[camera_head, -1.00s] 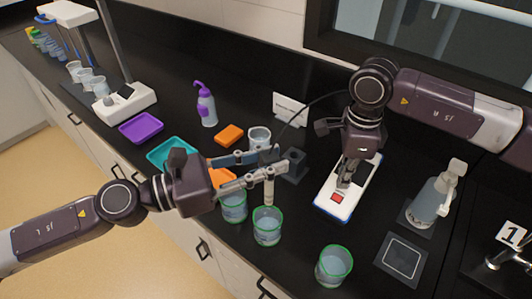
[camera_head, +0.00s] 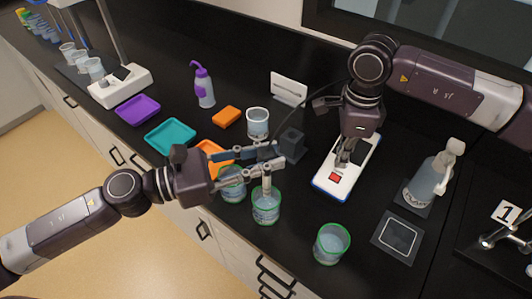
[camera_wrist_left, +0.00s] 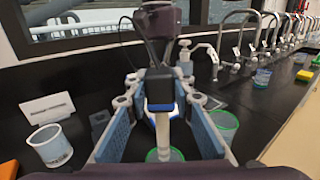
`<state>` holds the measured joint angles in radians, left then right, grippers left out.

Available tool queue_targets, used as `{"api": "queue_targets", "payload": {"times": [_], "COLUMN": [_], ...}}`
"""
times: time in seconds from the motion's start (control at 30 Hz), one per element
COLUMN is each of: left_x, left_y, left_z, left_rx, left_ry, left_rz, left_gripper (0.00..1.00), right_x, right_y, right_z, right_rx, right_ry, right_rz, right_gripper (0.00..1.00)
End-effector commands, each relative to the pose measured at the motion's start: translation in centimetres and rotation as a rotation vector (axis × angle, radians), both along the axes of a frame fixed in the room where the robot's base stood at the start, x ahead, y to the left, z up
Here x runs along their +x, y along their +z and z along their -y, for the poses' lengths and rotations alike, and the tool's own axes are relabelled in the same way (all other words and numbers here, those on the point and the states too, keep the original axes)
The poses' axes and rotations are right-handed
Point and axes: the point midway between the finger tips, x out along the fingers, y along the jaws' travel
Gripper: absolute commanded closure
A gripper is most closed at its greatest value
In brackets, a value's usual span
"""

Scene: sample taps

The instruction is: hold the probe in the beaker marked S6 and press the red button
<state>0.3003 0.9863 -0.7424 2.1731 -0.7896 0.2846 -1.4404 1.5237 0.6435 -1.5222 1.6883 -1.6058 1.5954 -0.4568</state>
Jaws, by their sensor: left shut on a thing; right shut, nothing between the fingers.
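My left gripper (camera_head: 272,160) is shut on the probe (camera_head: 267,179), which hangs upright with its lower end in a green-rimmed beaker (camera_head: 266,208). In the left wrist view the probe (camera_wrist_left: 162,128) stands between the fingers, above a green rim (camera_wrist_left: 165,155). Similar beakers stand to its left (camera_head: 232,186) and right (camera_head: 332,245). I cannot read S6 on any of them. The red button (camera_head: 335,177) is on the near end of a white meter (camera_head: 327,188). My right gripper (camera_head: 343,162) is shut and empty, just over the meter beside the button; contact cannot be told.
A black probe stand (camera_head: 292,146) and a clear beaker (camera_head: 257,124) are behind the left gripper. A wash bottle (camera_head: 428,185) stands right of the meter, with a dark square plate (camera_head: 398,236) in front. Orange, teal (camera_head: 170,137) and purple trays lie left.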

Motion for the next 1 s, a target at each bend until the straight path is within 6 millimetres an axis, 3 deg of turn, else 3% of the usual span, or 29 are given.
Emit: {"api": "queue_targets", "payload": {"times": [0.43, 1.0], "left_x": [-0.1, -0.1], "left_y": [-0.3, -3.1], "left_z": [-0.1, -0.1], "left_rx": [0.0, 0.0], "left_ry": [0.0, 0.0], "left_rz": [0.0, 0.0], "left_gripper": [0.99, 0.99], "right_x": [0.0, 0.0], "right_y": [0.0, 0.0], "right_z": [0.0, 0.0], "right_rx": [0.0, 0.0], "right_ry": [0.0, 0.0], "right_rz": [0.0, 0.0], "right_gripper": [1.0, 1.0]}}
